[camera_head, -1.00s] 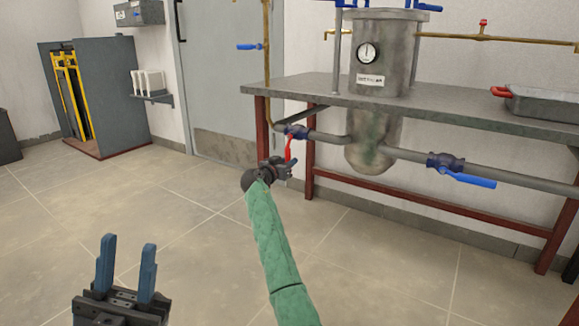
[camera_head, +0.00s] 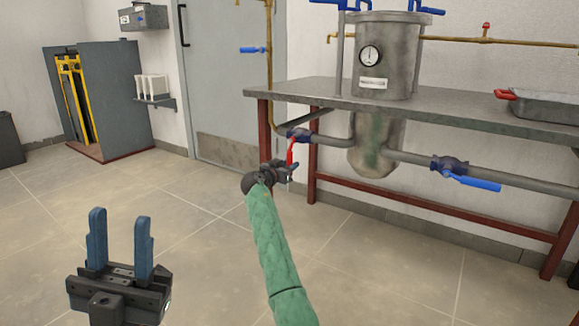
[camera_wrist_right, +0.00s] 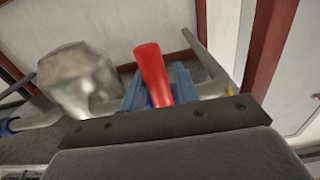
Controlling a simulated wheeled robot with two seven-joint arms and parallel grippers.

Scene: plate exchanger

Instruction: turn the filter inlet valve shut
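The valve with the red handle has a blue body (camera_head: 298,134) on the grey pipe left of the filter vessel (camera_head: 378,120). Its red handle (camera_head: 290,152) hangs down, nearly upright. My right gripper (camera_head: 287,167) is at the handle's lower end. In the right wrist view the red handle (camera_wrist_right: 153,75) lies between the blue fingers of my right gripper (camera_wrist_right: 160,88), which sit close against both sides; the handle partly hides them. My left gripper (camera_head: 120,240) is open and empty, fingers up, above the floor at lower left.
A second valve with a blue handle (camera_head: 474,183) sits on the pipe right of the vessel. A steel bench (camera_head: 290,90) with red legs stands over the pipes, with a tray (camera_head: 545,103) on it. The floor (camera_head: 200,225) in front is clear.

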